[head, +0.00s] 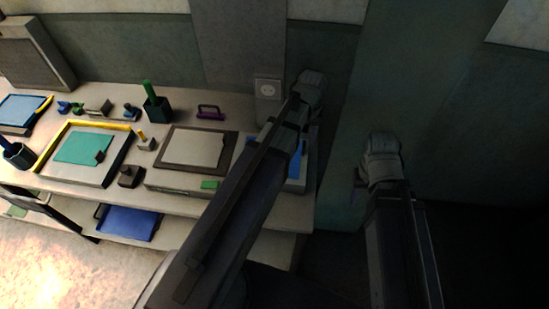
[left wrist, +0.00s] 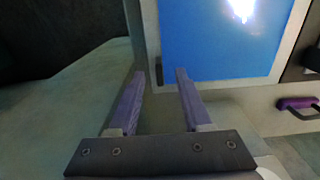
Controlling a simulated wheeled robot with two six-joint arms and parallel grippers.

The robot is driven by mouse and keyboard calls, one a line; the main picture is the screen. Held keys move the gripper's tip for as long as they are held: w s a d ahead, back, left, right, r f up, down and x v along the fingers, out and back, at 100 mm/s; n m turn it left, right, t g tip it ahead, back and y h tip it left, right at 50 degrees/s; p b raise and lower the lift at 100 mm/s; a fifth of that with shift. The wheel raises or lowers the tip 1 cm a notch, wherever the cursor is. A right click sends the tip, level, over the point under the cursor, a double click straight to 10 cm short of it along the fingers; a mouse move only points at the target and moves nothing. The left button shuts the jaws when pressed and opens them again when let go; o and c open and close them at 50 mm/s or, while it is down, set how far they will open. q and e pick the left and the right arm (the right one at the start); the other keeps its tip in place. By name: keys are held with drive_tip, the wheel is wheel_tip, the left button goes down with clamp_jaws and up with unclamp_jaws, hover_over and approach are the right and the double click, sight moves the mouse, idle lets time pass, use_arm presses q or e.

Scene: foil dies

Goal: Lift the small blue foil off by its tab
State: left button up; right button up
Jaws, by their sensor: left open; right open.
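The blue foil (left wrist: 215,45) lies flat on a pale die (left wrist: 152,30) in the left wrist view. In the head view the foil (head: 296,163) shows only partly, behind my left arm. A small dark tab (left wrist: 159,74) sits at the foil's near left corner. My left gripper (left wrist: 158,72) is open, its two purple fingers pointing at that corner. In the picture the tab lies between the fingertips; nothing is seen gripped, and the depth gap is unclear. The left fingers are hidden in the head view.
A die with grey foil (head: 190,150) lies left of the blue one, and a die with green foil (head: 82,149) further left. A purple handle (head: 210,111) and a dark cup (head: 157,109) stand behind. A blue tray (head: 128,222) lies on the lower shelf.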

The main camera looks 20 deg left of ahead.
sight(304, 148)
use_arm(q)
drive_tip(key=shift+s+d+f+b, duration=0.1)
drive_tip(key=shift+d+f+b, duration=0.05)
drive_tip(key=shift+f+b, duration=2.5)
drive_tip(key=shift+r, duration=0.1)
drive_tip(key=shift+c, duration=0.3)
clamp_jaws()
